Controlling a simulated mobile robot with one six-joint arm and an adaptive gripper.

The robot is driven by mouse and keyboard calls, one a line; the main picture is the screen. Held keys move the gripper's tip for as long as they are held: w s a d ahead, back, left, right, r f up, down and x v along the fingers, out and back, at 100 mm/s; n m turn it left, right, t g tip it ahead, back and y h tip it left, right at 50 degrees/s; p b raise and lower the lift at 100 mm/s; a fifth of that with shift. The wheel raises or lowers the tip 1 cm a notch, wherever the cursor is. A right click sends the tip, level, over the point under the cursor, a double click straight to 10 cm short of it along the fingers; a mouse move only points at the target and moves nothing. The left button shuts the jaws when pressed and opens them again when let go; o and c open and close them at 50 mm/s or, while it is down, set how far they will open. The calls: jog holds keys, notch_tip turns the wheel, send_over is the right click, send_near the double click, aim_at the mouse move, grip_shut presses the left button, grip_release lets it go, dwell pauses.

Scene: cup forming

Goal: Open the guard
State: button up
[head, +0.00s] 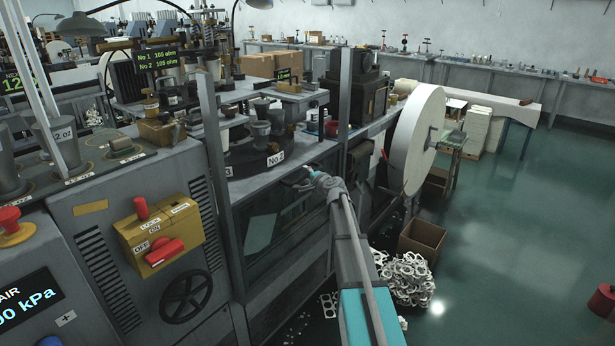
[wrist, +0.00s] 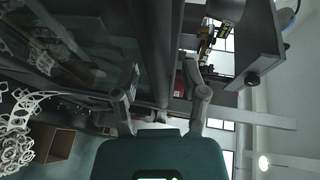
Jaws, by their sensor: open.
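The guard appears to be a dark glass panel (head: 285,225) between metal posts on the front of the machine, below the turret. Its top rail runs along the panel's upper edge. In the wrist view a dark bar (wrist: 155,35), likely that rail, runs between my fingers, with glass on its left. My gripper (head: 300,182) is at the panel's upper edge; in the wrist view its two fingers (wrist: 160,68) are apart, one on each side of the bar. I cannot tell whether they touch it. The space above the rail, before the turret, looks uncovered.
A control box (head: 158,235) with red switches and a handwheel (head: 186,297) are left of the panel. A large white reel (head: 424,140) stands right.

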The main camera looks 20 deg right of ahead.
jog(key=shift+r, duration=0.15)
notch_tip(320, 180, up, 31)
jog(key=p, duration=3.1)
jog(key=shift+s, duration=0.1)
jog(key=p+v, duration=0.3)
jog(key=v, duration=1.2)
jog(key=shift+s, duration=0.35)
dwell(1.7)
